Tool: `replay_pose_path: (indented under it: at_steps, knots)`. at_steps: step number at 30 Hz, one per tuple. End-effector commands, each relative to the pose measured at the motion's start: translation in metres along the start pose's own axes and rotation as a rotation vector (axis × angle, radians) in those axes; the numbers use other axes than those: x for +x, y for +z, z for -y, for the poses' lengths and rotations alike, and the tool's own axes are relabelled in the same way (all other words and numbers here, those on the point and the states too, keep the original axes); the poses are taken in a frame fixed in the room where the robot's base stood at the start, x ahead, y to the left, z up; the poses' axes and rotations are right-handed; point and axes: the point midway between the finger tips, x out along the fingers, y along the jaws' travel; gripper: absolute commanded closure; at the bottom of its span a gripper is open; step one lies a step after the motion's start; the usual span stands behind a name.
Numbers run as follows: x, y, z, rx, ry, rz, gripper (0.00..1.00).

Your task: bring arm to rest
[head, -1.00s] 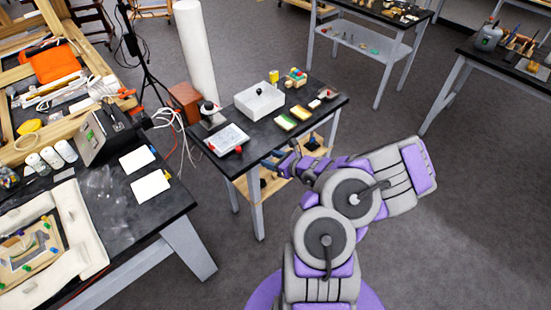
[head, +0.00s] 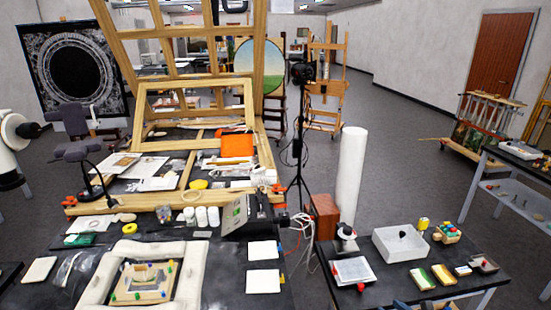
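My gripper and arm cannot be made out in the head view. Small bluish bits show at the bottom edge by the small black table (head: 372,296), too cut off to identify. An ornate gilt fragment (head: 124,293) with small coloured pegs around it lies inside a white padded surround (head: 191,275) on the dark workbench (head: 226,262) at lower left. Whether my gripper is open or shut is not shown.
The small table carries a white tray (head: 401,247), a framed pale panel (head: 354,271) and several small blocks. A tripod (head: 299,150), a white roll (head: 351,175) and a reddish box (head: 323,215) stand behind. Open grey floor (head: 410,150) lies beyond.

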Motion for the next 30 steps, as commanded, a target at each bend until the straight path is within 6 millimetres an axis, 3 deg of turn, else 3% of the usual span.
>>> replay_pose_path:
  at_steps: [5,7,9,13,16,21,25,30]
  knots:
    - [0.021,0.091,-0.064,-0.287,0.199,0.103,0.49]
    - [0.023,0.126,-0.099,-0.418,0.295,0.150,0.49]
    - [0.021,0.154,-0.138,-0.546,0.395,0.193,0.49]
    - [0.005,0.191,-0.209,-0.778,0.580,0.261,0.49]
    - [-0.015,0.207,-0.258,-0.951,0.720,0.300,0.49]
    - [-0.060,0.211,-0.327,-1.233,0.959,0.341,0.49]
    - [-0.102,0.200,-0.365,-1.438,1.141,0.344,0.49]
    - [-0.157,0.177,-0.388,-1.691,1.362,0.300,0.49]
